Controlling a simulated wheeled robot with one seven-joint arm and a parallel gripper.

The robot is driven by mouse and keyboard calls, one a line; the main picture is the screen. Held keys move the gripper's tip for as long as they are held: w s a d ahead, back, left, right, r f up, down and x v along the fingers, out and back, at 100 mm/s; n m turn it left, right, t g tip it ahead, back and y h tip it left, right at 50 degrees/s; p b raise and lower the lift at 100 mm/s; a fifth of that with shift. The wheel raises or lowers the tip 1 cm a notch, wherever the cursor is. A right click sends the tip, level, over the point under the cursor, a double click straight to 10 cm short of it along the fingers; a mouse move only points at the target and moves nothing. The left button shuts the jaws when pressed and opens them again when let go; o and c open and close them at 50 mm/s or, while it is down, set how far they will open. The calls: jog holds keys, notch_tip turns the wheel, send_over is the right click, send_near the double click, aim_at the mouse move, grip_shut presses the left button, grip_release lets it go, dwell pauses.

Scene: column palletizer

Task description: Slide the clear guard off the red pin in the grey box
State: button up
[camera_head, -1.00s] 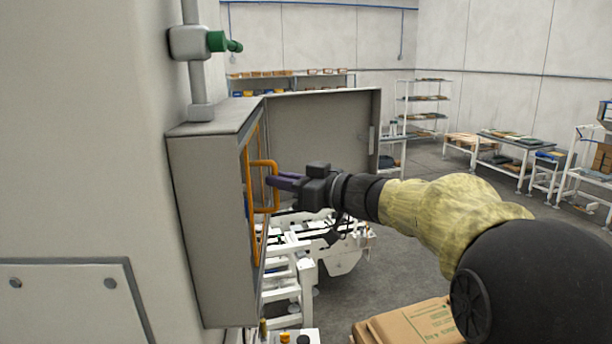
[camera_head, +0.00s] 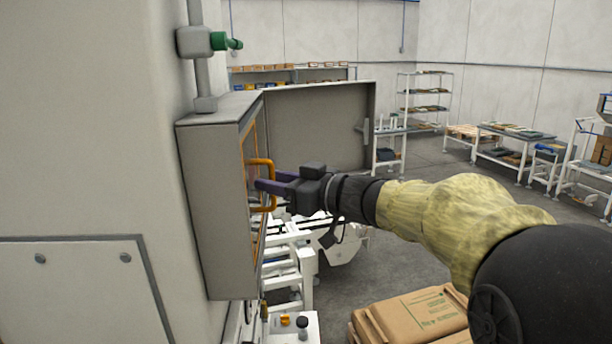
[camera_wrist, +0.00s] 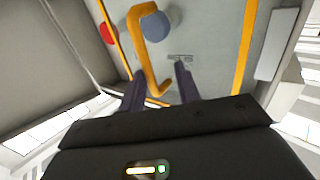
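The grey box (camera_head: 215,205) is on the wall with its door (camera_head: 320,128) open. An orange-edged frame, which looks like the clear guard's, stands at its opening with an orange handle (camera_head: 270,182); the clear pane itself is hard to see. In the wrist view the handle (camera_wrist: 136,35) is ahead of my gripper (camera_wrist: 160,85), its lower end between the two parted fingers. My gripper (camera_head: 262,185) is open, its fingertips overlapping the handle in the head view; contact cannot be told. A round red part (camera_wrist: 109,33), possibly the red pin, shows beside a blue-grey round part (camera_wrist: 155,26).
White machinery (camera_head: 290,265) and a small control panel (camera_head: 295,325) lie below. The open door stands behind my gripper.

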jog(key=shift+s+a+r, duration=0.1)
jog(key=shift+s+a, duration=0.05)
jog(key=shift+s, duration=0.05)
jog(key=shift+w+d, duration=0.2)
jog(key=shift+d, duration=0.05)
jog(key=shift+d, duration=0.1)
jog(key=shift+d, duration=0.4)
jog(key=s+b+v, duration=0.1)
jog(key=b+v, duration=0.4)
jog(key=v, duration=1.2)
jog(key=shift+a+b, duration=0.3)
jog(key=shift+b, duration=0.1)
jog(key=shift+w+r, duration=0.1)
